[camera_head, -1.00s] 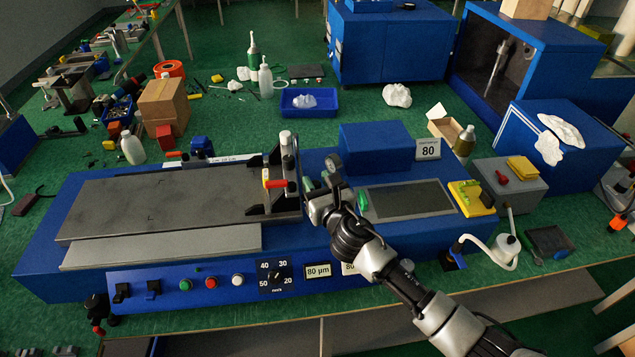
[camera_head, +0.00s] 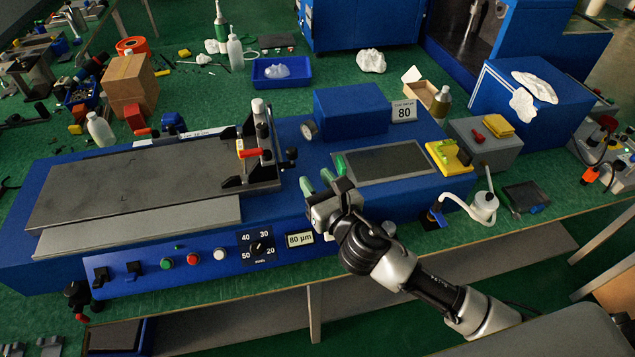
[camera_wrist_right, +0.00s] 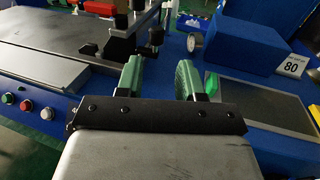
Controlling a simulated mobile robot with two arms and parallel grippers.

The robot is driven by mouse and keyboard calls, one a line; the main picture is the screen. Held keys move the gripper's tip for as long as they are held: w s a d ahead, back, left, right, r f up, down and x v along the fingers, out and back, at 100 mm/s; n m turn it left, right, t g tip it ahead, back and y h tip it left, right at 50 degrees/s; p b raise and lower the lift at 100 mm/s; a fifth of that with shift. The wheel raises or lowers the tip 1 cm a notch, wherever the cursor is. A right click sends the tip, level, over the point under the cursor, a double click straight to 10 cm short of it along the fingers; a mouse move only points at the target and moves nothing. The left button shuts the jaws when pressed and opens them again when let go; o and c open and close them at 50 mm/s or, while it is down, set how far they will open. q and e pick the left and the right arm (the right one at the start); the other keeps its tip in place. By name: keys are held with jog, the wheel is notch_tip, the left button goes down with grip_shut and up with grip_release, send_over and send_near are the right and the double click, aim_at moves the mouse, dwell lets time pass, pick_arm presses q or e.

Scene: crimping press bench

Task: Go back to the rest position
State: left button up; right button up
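My right gripper (camera_head: 316,181) is in front of the dark panel of the blue bench machine (camera_head: 215,235). In the right wrist view its two green fingers (camera_wrist_right: 159,78) stand apart with nothing between them. The machine carries a grey flat bed (camera_head: 120,183) and a black cross carriage with a red-and-yellow lever (camera_head: 250,152), left of my gripper and apart from it. My left gripper is in neither view.
A gauge (camera_head: 309,130) and a blue box (camera_head: 352,114) with an "80" card (camera_head: 404,111) stand behind my gripper. A bright green piece (camera_head: 341,164) sits at the dark panel (camera_head: 385,163).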

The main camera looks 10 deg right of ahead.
dwell(0.4)
jog(key=s+d+f+n+g+h, duration=0.1)
jog(key=s+d+f+n+g, duration=0.3)
jog(key=s+n, duration=0.65)
jog(key=s+d+f+n+g+h, duration=0.25)
jog(key=s+n+g, duration=0.35)
jog(key=n, duration=0.7)
jog(key=s+d+f+n+g+h, duration=0.1)
jog(key=s+d+f+n+g, duration=0.25)
jog(key=s+n, duration=0.75)
notch_tip(320, 180, down, 28)
jog(key=f+g+b, duration=0.1)
jog(key=g+b, duration=0.1)
jog(key=s+d+f+b, duration=0.2)
jog(key=s+f, duration=1.4)
jog(key=f, duration=0.1)
jog(key=shift+d+f+n+g, duration=0.15)
jog(key=shift+f+n+g, duration=0.25)
jog(key=shift+n+g, duration=0.05)
